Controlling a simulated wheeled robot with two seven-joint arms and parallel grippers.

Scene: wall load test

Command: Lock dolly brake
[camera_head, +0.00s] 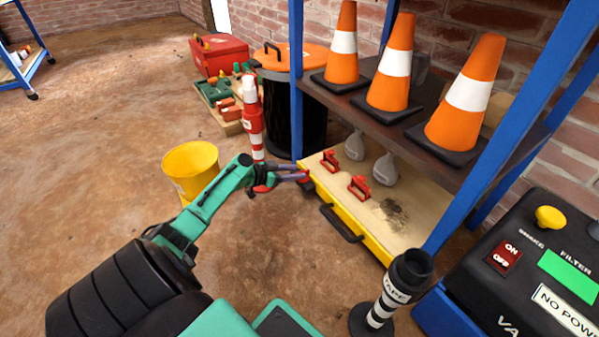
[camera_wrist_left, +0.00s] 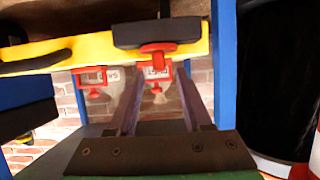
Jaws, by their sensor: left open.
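A low platform (camera_head: 372,225) with a yellow edge and a pale wooden top, which looks like the dolly, sits under the blue rack's dark shelf. A red part, perhaps the brake lever (camera_wrist_left: 158,56), is on a black block (camera_wrist_left: 155,33) at its yellow edge in the left wrist view. My left gripper (camera_head: 300,175) is at the platform's near left corner. Its two fingers (camera_wrist_left: 157,85) are open and point at the red part, which lies between or just beyond their tips. Contact cannot be told. My right gripper is not in view.
Grey weights (camera_head: 385,168) and red clamps (camera_head: 360,187) are on the platform; a black handle (camera_head: 341,225) is on its front. A blue post (camera_head: 297,80) rises close beside my gripper. A red-and-white post (camera_head: 253,125) and yellow bucket (camera_head: 191,168) stand left. Open floor lies farther left.

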